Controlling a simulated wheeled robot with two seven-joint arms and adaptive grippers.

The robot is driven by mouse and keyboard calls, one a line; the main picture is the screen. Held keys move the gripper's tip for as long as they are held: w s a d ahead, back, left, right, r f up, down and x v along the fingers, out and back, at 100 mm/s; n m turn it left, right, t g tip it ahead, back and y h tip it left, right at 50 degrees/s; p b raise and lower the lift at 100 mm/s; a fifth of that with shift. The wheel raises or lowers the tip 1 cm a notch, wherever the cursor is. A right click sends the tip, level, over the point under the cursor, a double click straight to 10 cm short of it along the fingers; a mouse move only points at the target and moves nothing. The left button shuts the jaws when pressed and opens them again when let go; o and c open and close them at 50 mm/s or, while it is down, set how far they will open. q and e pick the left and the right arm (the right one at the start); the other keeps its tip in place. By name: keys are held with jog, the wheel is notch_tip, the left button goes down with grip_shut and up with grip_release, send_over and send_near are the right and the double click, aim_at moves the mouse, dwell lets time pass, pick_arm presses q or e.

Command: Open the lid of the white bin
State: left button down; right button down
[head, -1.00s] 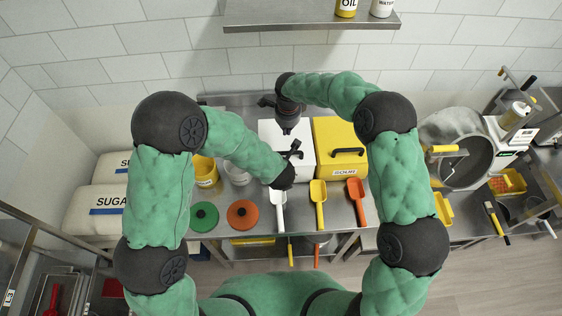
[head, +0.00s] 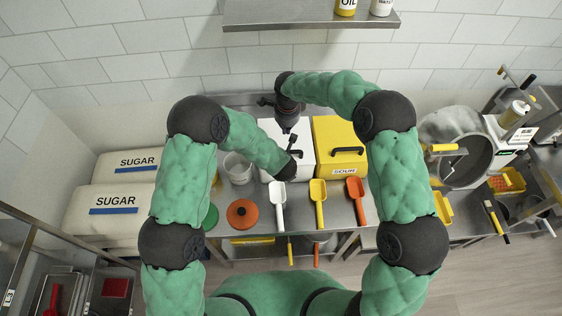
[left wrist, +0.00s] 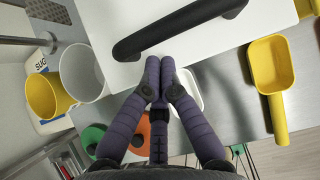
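The white bin (head: 270,130) stands at the back of the counter, left of the yellow bin. In the left wrist view its white lid (left wrist: 110,22) carries a black bar handle (left wrist: 180,28). My left gripper (left wrist: 159,66) has its fingertips drawn together, with nothing seen between them. They lie just in front of the handle's left part; I cannot tell if they touch it. In the head view my left forearm and dark wrist cover part of the bin's front. My right gripper (head: 287,122) points down over the bin's rear; its finger opening is unclear.
The yellow bin (head: 328,132) adjoins on the right. White (head: 278,197), yellow (head: 318,193) and orange (head: 355,190) scoops lie in front. A pale tub (head: 238,168) and an orange lid (head: 242,213) are on the left. A shelf (head: 300,22) hangs above.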

pick_arm(q)
jog(key=shift+w+f, duration=0.3)
jog(key=shift+f, duration=0.05)
jog(key=shift+w+r, duration=0.1)
jog(key=shift+r, duration=0.65)
pick_arm(e)
jog(key=c, duration=1)
grip_release()
